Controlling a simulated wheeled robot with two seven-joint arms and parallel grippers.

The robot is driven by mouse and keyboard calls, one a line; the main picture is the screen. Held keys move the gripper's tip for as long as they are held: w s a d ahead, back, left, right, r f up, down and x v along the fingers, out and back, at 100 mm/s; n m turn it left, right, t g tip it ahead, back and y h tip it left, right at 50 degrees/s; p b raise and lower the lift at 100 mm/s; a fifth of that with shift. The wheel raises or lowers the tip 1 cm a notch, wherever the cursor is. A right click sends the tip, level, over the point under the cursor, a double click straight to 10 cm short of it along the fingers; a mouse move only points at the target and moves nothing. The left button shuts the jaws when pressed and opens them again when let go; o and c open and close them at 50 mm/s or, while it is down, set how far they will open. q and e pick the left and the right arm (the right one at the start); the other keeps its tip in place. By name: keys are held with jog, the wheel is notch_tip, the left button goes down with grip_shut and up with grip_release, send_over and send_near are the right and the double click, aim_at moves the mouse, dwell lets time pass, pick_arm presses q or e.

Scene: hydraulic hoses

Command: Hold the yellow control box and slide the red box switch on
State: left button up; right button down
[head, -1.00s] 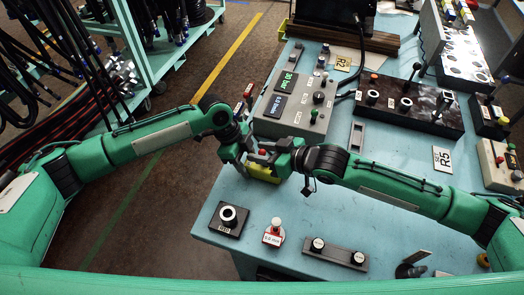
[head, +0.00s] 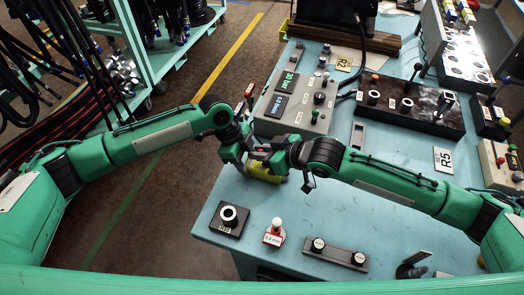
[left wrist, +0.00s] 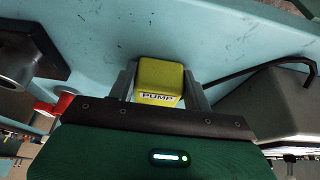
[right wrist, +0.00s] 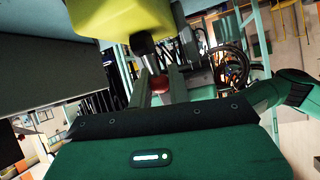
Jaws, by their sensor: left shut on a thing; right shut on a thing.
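The yellow control box (head: 264,174) is held just off the near left edge of the blue table, in front of the grey console. My left gripper (head: 246,163) is shut on it; in the left wrist view the box (left wrist: 160,76), labelled PUMP, sits between both fingers. My right gripper (head: 268,158) is close beside the box and mostly hides it in the head view. In the right wrist view, the red switch (right wrist: 160,84) is between my right gripper's shut fingers, beneath a dark stem at the yellow box (right wrist: 103,18). The switch's exact position is unclear.
The grey console (head: 299,104) with displays stands just behind the grippers. A black socket block (head: 229,220), a red-and-white piece (head: 274,232) and a dark two-knob bar (head: 335,254) lie on the near table. Hoses hang from the rack at left.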

dwell(0.3)
jog(key=c, duration=1.4)
grip_release()
jog(key=shift+o, duration=0.2)
jog(key=v, duration=1.2)
pick_arm(q)
jog(key=o, duration=1.1)
jog(key=shift+r, duration=0.1)
